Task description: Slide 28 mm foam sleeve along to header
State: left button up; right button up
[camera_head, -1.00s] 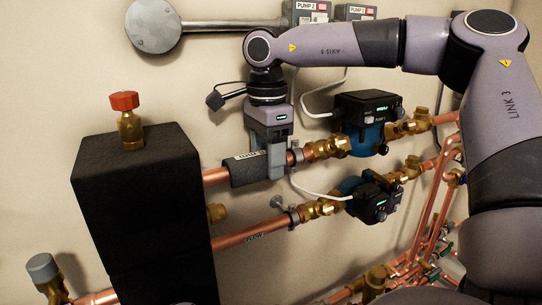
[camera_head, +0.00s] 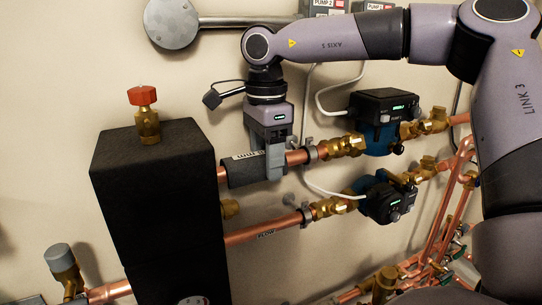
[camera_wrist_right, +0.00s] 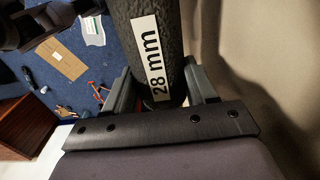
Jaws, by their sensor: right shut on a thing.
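The dark foam sleeve (camera_head: 242,172) sits around the upper copper pipe, its white label facing out. The label reads 28 mm in the right wrist view (camera_wrist_right: 155,62). My right gripper (camera_head: 275,162) is shut on the sleeve near its right end, with a finger on each side of it in the right wrist view (camera_wrist_right: 162,98). The header (camera_head: 155,185) is the tall black insulated block to the left. A short strip of bare copper (camera_head: 222,175) shows between the sleeve's left end and the header. My left gripper is not in view.
A pipe clip (camera_head: 310,153) and brass valve (camera_head: 343,146) lie to the right of the gripper. The lower flow pipe (camera_head: 265,232) runs below. A red-capped brass vent (camera_head: 146,115) stands on the header. Two pumps (camera_head: 380,130) are farther right.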

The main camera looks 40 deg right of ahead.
aim_at(262, 153)
jog(key=shift+w+a, duration=0.15)
jog(key=shift+a, duration=0.35)
jog(key=o, duration=1.1)
notch_tip(262, 153, up, 7)
jog(key=shift+r, duration=0.1)
